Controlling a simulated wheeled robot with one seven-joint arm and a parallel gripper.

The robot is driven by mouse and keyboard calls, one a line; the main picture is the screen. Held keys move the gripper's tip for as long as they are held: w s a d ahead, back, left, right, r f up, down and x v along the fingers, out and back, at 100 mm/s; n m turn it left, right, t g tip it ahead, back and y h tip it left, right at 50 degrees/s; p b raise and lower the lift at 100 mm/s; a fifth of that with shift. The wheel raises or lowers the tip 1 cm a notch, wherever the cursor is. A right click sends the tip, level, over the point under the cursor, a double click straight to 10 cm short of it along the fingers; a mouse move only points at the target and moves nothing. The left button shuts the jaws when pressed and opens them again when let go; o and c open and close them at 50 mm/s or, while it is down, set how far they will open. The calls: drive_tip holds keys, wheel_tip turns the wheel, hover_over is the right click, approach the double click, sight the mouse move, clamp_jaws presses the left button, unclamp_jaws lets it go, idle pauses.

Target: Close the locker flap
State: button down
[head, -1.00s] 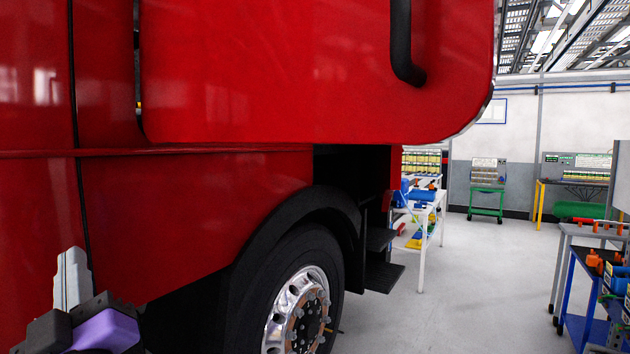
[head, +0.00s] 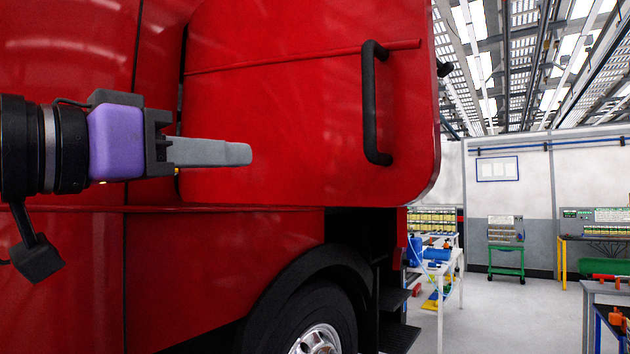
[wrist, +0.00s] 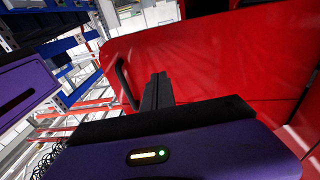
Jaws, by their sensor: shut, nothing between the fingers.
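The locker flap (head: 300,90) is a large red panel with rounded corners on the side of the red vehicle. It stands out from the body, with its right edge free and a dark gap along its left edge. Its black bar handle (head: 370,105) is near the right edge. My gripper (head: 246,154) is shut and empty, pointing right in front of the flap's left part. I cannot tell whether it touches the flap. In the wrist view, the shut fingers (wrist: 158,90) show against the red flap (wrist: 205,60), with the handle (wrist: 125,85) to their left.
A wheel (head: 315,325) under a black arch and dark steps (head: 398,335) are below the flap. A white table (head: 440,272) with parts stands behind to the right. A green trolley (head: 505,260) is by the far wall. Grey floor between them is clear.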

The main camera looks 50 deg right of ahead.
drive_tip(key=s+f+g, duration=0.1)
drive_tip(key=y+p, duration=0.1)
drive_tip(key=p, duration=0.1)
approach(334, 183)
drive_tip(key=shift+m, duration=0.4)
drive_tip(key=d, duration=0.7)
drive_tip(key=shift+s+r, duration=0.1)
drive_tip(key=shift+s, duration=0.15)
